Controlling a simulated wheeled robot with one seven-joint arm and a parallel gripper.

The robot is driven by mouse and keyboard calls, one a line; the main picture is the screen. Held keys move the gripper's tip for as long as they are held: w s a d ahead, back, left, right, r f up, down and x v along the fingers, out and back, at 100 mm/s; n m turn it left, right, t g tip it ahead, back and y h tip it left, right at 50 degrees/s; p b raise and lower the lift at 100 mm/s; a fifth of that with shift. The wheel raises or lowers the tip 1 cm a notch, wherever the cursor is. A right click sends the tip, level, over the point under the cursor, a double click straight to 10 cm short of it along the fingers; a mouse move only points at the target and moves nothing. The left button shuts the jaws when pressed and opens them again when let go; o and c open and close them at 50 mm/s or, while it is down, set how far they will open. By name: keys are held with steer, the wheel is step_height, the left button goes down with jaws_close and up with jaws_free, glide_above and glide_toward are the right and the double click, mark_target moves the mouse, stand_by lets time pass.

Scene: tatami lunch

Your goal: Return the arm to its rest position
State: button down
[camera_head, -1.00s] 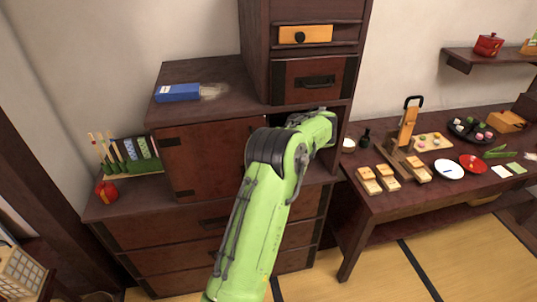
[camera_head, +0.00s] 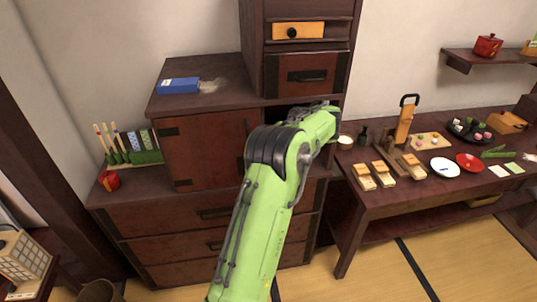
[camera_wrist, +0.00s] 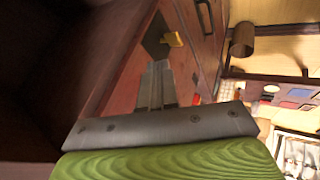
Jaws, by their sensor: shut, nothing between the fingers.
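My green arm (camera_head: 255,215) reaches up from the bottom of the head view to the dark wooden cabinet (camera_head: 210,150). Its bent wrist end lies in front of the open gap under the lower drawer of the tall unit. My gripper's fingers are hidden in the head view. In the wrist view my gripper (camera_wrist: 157,68) shows as two grey fingers close together, shut and empty. They lie in front of a reddish-brown panel with a dark metal plate and a small yellow piece (camera_wrist: 173,39). I cannot tell whether they touch it.
A blue box (camera_head: 179,86) lies on the cabinet top. A red apple-like object (camera_head: 109,180) and a green rack (camera_head: 146,157) stand on the left ledge. A low table (camera_head: 390,200) with wooden pieces and plates stands right. Tatami floor is clear in front.

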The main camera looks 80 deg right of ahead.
steer(key=p+v, duration=0.1)
steer(key=v, duration=0.6)
steer(key=shift+d, duration=0.2)
steer(key=shift+s, duration=0.1)
